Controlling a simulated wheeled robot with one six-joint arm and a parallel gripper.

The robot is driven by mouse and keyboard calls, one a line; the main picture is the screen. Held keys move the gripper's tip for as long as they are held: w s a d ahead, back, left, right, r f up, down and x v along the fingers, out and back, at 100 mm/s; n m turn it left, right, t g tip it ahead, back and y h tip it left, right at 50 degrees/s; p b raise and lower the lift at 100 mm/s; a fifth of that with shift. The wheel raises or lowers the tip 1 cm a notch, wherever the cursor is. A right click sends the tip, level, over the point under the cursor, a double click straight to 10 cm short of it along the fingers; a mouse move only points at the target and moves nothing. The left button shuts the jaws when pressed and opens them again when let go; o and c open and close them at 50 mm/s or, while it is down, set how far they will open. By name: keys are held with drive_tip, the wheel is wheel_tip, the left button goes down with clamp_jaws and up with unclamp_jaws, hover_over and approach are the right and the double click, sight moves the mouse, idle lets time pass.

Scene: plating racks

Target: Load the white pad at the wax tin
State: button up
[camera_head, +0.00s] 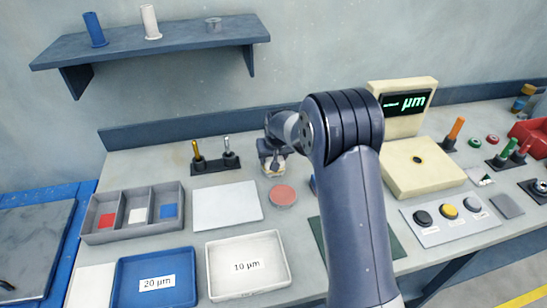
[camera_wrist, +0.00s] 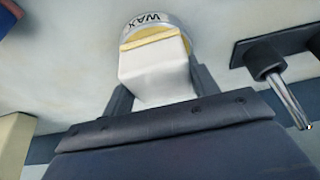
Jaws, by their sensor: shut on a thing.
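My gripper (camera_head: 271,156) is shut on a white pad (camera_wrist: 155,75), which shows between its two fingers (camera_wrist: 160,88) in the wrist view. The pad's far end lies over the mouth of the wax tin (camera_wrist: 154,22), a round grey tin marked WAX. A yellow band (camera_wrist: 150,37) runs along that end of the pad. I cannot tell whether the pad touches the wax. In the head view the tin (camera_head: 272,168) stands on the bench just under my gripper, and the pad is mostly hidden.
A pink round dish (camera_head: 283,195) sits close in front of the tin. A dark holder with two upright tools (camera_head: 215,165) stands to the left. A three-part tray (camera_head: 132,226) holds red, white and blue squares. A white plate (camera_head: 227,206) lies clear between them.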

drive_tip(key=shift+s, duration=0.1)
drive_tip(key=shift+r+p, duration=1.95)
drive_tip(key=shift+r, duration=1.6)
drive_tip(key=shift+f, duration=0.1)
